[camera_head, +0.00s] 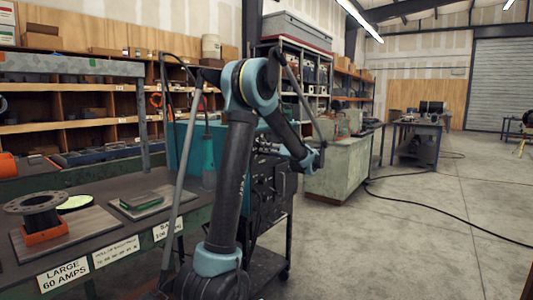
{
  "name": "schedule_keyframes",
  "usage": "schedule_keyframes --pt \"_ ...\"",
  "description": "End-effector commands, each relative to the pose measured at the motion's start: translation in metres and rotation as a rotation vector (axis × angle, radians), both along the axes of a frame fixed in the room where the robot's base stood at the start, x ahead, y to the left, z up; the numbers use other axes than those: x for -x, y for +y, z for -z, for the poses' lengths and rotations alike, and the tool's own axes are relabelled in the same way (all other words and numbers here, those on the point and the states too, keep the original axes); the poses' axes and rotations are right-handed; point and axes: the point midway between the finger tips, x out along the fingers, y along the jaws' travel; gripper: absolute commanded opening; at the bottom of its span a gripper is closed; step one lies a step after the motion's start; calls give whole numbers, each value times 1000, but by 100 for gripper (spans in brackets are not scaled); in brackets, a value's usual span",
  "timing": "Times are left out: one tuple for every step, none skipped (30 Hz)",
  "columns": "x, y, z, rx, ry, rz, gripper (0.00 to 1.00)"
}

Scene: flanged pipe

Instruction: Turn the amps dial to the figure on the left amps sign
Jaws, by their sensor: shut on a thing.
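The left amps sign (63,275) on the bench's front edge reads "LARGE 60 AMPS". A right sign (168,229) is partly hidden by my arm; "100" shows on it. The welding machine has a teal body (195,150) and a black control panel (262,190), partly behind my arm. My gripper (302,163) is at the panel's upper right edge, small and partly hidden by my wrist. It is shut on what appears to be the amps dial. The dial's face and pointer are hidden, so its setting cannot be read.
A flanged pipe (40,212) in an orange holder and a green block (141,199) stand on plates on the bench (110,185). A middle sign (116,251) has small text. A pale green cabinet (340,170) stands behind.

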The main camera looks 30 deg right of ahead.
Motion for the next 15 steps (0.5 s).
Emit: schedule_keyframes --pt "0 -1 0 -40 17 2 10" --pt "0 -1 0 -66 28 2 10" --pt "0 -2 0 -102 43 2 10" --pt "0 -2 0 -129 53 3 10" --pt "0 -2 0 -155 63 3 10" --pt "0 -2 0 -191 78 3 10" --pt "0 -2 0 -216 89 3 10" --pt "0 -2 0 -243 100 3 10" --pt "0 -2 0 -278 115 3 10" --pt "0 -2 0 -304 126 4 10" --pt "0 -2 0 -330 137 4 10" --pt "-1 -2 0 -366 152 4 10" --pt "-1 -2 0 -392 162 4 10" --pt "-1 -2 0 -418 173 4 10" --pt "-1 -3 1 -454 187 5 10"
